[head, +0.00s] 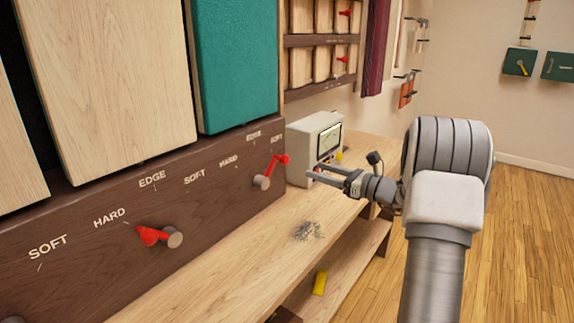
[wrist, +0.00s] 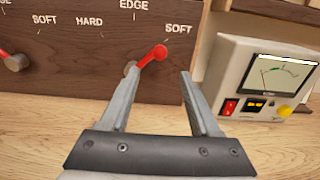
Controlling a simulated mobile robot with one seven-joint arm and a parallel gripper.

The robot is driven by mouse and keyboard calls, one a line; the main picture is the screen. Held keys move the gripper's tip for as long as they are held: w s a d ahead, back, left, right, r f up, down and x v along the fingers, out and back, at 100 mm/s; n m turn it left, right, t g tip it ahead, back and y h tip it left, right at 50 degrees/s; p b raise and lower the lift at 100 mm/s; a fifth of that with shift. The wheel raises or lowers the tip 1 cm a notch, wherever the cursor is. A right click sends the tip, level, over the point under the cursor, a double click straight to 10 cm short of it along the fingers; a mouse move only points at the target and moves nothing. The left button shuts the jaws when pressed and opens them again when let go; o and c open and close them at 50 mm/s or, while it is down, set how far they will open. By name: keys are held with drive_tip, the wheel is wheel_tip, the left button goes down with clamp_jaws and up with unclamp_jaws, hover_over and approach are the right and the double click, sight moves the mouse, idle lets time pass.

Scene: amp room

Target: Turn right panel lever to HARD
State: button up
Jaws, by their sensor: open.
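The right panel lever (head: 272,170) is red with a round grey hub on the dark wooden strip. Its red arm points up and right, toward the rightmost SOFT label. The lever also shows in the wrist view (wrist: 150,57), ahead of the fingertips; the left finger partly covers its hub. The HARD label (wrist: 89,21) lies left of the lever, with EDGE (wrist: 133,4) above it. My gripper (head: 314,174) is open and empty, to the right of the lever in the head view. Its two fingers (wrist: 158,78) are spread in the wrist view, apart from the red arm as far as I can tell.
A cream meter box (head: 315,142) stands on the wooden bench just beyond the lever, close to my gripper. A second red lever (head: 158,236) is on the left panel. Grey scraps (head: 307,231) lie on the bench. A yellow object (head: 320,282) is on the lower shelf.

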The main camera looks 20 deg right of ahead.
sight(289, 161)
drive_tip(key=b+x, duration=0.1)
drive_tip(key=x, duration=1)
drive_tip(key=shift+w+a+b, duration=0.15)
drive_tip(key=shift+w+b, duration=0.05)
drive_tip(key=shift+b, duration=0.2)
clamp_jaws()
idle(0.7)
